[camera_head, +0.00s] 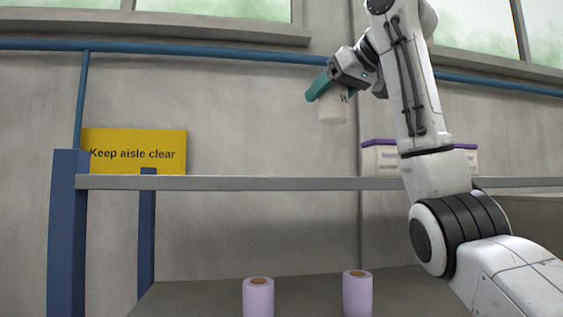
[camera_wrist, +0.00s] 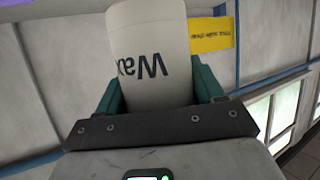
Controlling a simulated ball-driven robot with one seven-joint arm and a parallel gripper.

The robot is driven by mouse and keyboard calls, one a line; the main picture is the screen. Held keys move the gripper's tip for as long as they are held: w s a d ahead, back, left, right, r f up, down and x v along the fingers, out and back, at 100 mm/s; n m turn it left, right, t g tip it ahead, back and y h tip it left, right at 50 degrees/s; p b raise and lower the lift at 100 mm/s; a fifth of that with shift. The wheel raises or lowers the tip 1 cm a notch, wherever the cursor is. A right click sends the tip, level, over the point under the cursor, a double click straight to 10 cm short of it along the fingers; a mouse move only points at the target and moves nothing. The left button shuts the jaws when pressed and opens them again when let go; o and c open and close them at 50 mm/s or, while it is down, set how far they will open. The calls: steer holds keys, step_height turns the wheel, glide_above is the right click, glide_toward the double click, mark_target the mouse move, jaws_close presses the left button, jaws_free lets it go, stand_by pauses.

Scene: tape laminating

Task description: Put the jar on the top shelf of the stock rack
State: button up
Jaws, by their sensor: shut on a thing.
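The jar (camera_head: 334,109) is a cream cylinder with dark lettering. In the wrist view the jar (camera_wrist: 150,50) reads "Wax" upside down and sits between the two teal fingers. My gripper (camera_head: 320,88) is shut on the jar and holds it in the air, above the height of the rack's upper shelf in the head view. The stock rack has blue posts (camera_head: 67,230) and a grey top shelf (camera_head: 250,183), seen edge-on. The shelf's upper surface is hidden, so I cannot tell how far the jar is in front of it or over it.
A white box with a purple lid (camera_head: 380,157) stands at top-shelf level, partly behind my arm. Two lilac rolls (camera_head: 258,298) (camera_head: 357,294) stand on the lower shelf (camera_head: 200,295). A yellow "Keep aisle clear" sign (camera_head: 134,152) is at the left. The shelf edge between sign and box looks clear.

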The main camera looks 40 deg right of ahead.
steer(key=w+a+f+b, duration=0.4)
steer(key=w+f, duration=0.1)
steer(key=w+a+f+b, duration=0.1)
steer(key=w+f+b, duration=0.1)
steer(key=f, duration=0.1)
steer(key=shift+w+a, duration=0.25)
steer(key=shift+a, duration=0.15)
step_height(320, 180, down, 3)
steer(key=b, duration=0.3)
steer(key=shift+w+a, duration=0.1)
steer(key=shift+a, duration=0.05)
steer(key=shift+f, duration=0.1)
steer(key=shift+f, duration=0.15)
steer(key=o, duration=1.3)
